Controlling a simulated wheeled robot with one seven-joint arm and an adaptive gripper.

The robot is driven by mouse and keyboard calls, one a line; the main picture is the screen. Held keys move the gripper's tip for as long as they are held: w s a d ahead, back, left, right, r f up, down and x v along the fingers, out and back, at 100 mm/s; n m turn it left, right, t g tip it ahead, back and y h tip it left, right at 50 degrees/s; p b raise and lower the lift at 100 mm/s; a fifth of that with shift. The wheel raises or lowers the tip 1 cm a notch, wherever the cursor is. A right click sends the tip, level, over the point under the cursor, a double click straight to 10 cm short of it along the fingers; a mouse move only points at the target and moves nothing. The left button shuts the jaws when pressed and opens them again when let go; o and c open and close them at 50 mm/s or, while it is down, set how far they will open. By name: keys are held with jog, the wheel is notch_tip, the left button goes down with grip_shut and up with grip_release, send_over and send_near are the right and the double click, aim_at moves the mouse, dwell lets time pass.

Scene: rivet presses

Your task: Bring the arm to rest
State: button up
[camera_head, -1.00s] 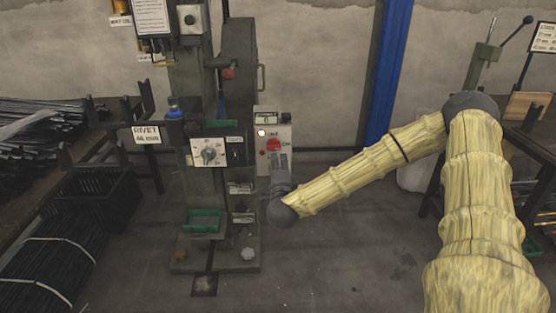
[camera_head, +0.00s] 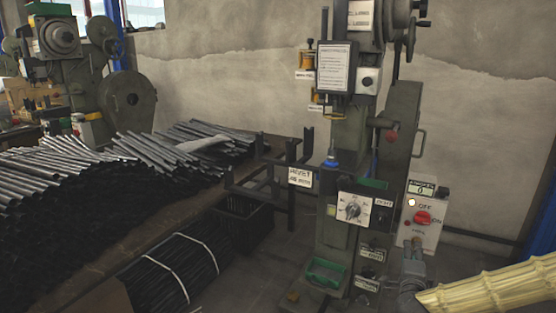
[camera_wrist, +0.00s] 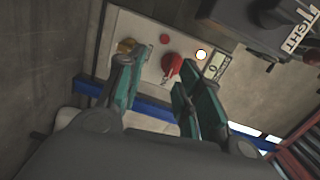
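My gripper (camera_wrist: 158,78) is open in the wrist view, with two green-and-grey fingers apart and nothing between them. Beyond the fingertips is a pale control box (camera_wrist: 148,33) with a red switch (camera_wrist: 172,66), a lit white lamp (camera_wrist: 201,54) and a small counter. In the head view my gripper (camera_head: 413,262) is small and dark, just in front of the lower part of the same control box (camera_head: 428,230). I cannot tell whether it touches the box. My pale yellow arm enters from the lower right corner; most of it is out of frame.
The rivet press (camera_head: 345,140) stands left of my gripper, with a green tray (camera_head: 327,275) low on it. Piles of dark tubes (camera_head: 100,185) cover a bench at left. Another press (camera_head: 75,65) stands behind them. A blue post (camera_head: 545,215) is at the right edge.

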jog(key=s+a+f+n+g+y, duration=0.2)
jog(key=s+a+f+n+y, duration=0.25)
jog(key=a+f, duration=0.5)
jog(key=s+a+f+n+g+y, duration=0.25)
jog(key=s+a+f+n, duration=0.3)
jog(key=a+f, duration=0.35)
jog(key=s+a+f+n+g+y, duration=0.1)
jog(key=s+a+f+n+g, duration=0.2)
jog(key=s+f, duration=0.55)
jog(key=s+a+f+n+g+y, duration=0.1)
jog(key=s+f+n+g, duration=0.4)
jog(key=s, duration=0.6)
jog(key=s+d+f+n+g+h, duration=0.1)
jog(key=s+n, duration=0.1)
jog(key=s, duration=0.5)
jog(key=s+d+f+n+g, duration=0.1)
jog(key=s+f+n+g, duration=0.1)
jog(key=s, duration=0.4)
notch_tip(320, 180, up, 22)
jog(key=p, duration=2.2)
jog(key=shift+d, duration=0.25)
